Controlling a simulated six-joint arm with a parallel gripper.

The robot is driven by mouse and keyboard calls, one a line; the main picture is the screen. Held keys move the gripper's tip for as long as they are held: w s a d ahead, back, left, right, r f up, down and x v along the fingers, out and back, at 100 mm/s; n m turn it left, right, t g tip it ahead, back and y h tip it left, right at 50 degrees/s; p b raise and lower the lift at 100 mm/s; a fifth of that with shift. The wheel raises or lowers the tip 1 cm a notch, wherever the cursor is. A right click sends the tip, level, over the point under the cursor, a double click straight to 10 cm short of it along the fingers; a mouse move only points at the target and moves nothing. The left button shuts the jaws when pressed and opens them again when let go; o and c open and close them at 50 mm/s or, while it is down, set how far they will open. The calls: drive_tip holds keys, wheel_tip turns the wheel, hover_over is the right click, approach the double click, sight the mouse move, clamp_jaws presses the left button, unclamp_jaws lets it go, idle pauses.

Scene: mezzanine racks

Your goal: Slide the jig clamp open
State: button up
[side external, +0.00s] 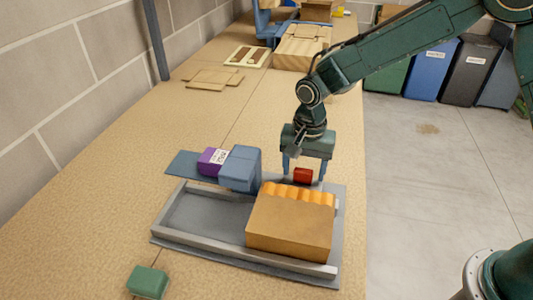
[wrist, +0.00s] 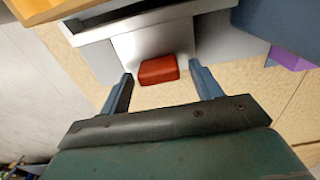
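The jig is a grey tray (side external: 205,212) with raised rails, on the bench. A tan block (side external: 290,222) with a scalloped orange edge sits in its right half. A small red block (side external: 302,175), perhaps the clamp's handle, is at the far side of the jig; in the wrist view it (wrist: 158,70) lies against a light grey plate (wrist: 150,45). A blue-grey block (side external: 240,168) stands at the jig's far edge; I cannot tell whether it is part of the clamp. My gripper (side external: 304,170) points down, open, its fingers either side of the red block with gaps.
A purple labelled box (side external: 212,161) sits left of the blue-grey block on a flat blue plate (side external: 183,164). A green block (side external: 147,281) lies at the front left. Flat wooden pieces (side external: 213,78) lie farther back. Several bins stand beyond the bench's right edge.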

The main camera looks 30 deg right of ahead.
drive_tip(key=shift+s+a, duration=0.1)
wheel_tip(320, 180, up, 14)
idle(1.0)
drive_tip(key=shift+f, duration=0.1)
drive_tip(key=s+d+r+n+t, duration=0.35)
drive_tip(key=s+d+r, duration=0.45)
drive_tip(key=s+d, duration=0.3)
drive_tip(key=s+d+n+t, duration=0.1)
drive_tip(key=s+d+n, duration=0.1)
drive_tip(key=s, duration=0.5)
drive_tip(key=s+d+f+n+t, duration=0.1)
drive_tip(key=s+d+n, duration=0.1)
drive_tip(key=s, duration=0.5)
drive_tip(key=shift+s+d+f+n, duration=0.2)
drive_tip(key=shift+d+n, duration=0.1)
drive_tip(key=shift+n, duration=0.45)
